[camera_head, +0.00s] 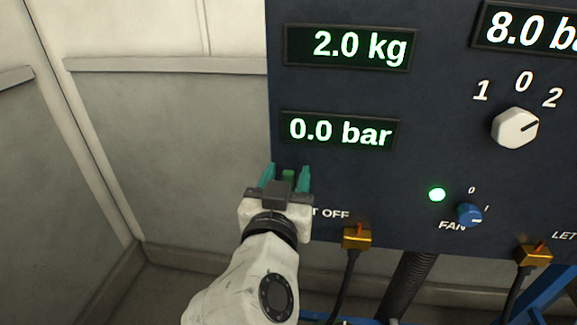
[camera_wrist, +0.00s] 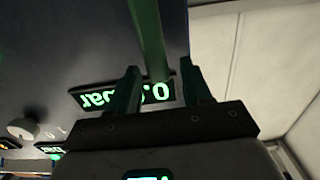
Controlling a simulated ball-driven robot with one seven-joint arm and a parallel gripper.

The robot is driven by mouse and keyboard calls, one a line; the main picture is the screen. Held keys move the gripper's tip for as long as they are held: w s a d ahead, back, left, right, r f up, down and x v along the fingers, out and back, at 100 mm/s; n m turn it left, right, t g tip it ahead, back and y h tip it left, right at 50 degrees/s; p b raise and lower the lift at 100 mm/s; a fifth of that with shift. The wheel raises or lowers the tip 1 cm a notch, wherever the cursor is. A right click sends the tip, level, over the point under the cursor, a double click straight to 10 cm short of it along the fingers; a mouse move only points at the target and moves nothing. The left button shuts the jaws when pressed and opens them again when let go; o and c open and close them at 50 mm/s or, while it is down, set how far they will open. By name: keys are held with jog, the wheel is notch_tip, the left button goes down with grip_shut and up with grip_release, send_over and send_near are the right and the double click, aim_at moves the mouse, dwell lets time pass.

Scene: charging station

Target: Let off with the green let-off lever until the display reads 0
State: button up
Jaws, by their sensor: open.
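The green let-off lever (camera_head: 288,178) shows between the teal fingers of my gripper (camera_head: 285,177) at the panel's lower left. In the wrist view the lever (camera_wrist: 148,40) runs as a green bar between the two fingers of my gripper (camera_wrist: 158,85), with a gap beside it. The gripper is open around the lever. The lower display (camera_head: 340,132) reads 0.0 bar; it appears upside down in the wrist view (camera_wrist: 100,99), partly covered by the lever. The display above it (camera_head: 346,47) reads 2.0 kg. The lever's mount is hidden behind my gripper.
A third display (camera_head: 530,30) reads 8.0, cut off at the edge. Brass fittings with cables (camera_head: 356,238) hang below. Open space lies left of the panel.

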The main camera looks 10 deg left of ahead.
jog(key=shift+w, duration=0.7)
jog(key=shift+c, duration=0.4)
grip_shut()
